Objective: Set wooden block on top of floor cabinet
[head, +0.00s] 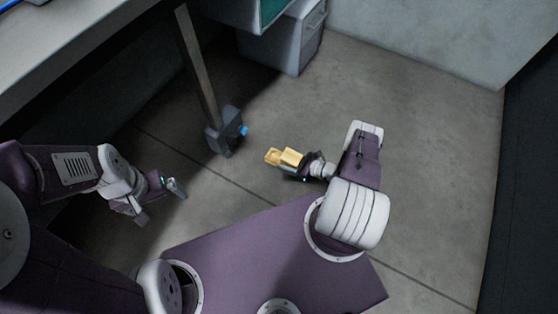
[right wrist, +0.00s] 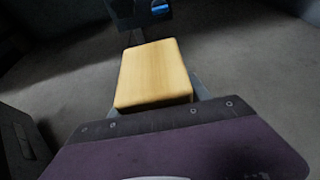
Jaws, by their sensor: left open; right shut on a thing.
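The wooden block (head: 291,157) is light yellow-brown and is held by my right gripper (head: 284,161) above the floor, near the middle of the head view. In the right wrist view the block (right wrist: 153,73) fills the space ahead of the purple gripper body; the fingers are mostly hidden by it. A grey cabinet (head: 296,45) stands on the floor at the top centre of the head view, apart from the block; its top is partly covered by a teal-fronted unit. My left gripper (head: 160,203) is open and empty at the left, over the floor.
A table (head: 60,45) with a metal leg (head: 195,55) stands at the upper left. The floor (head: 410,110) at the right is clear up to the walls.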

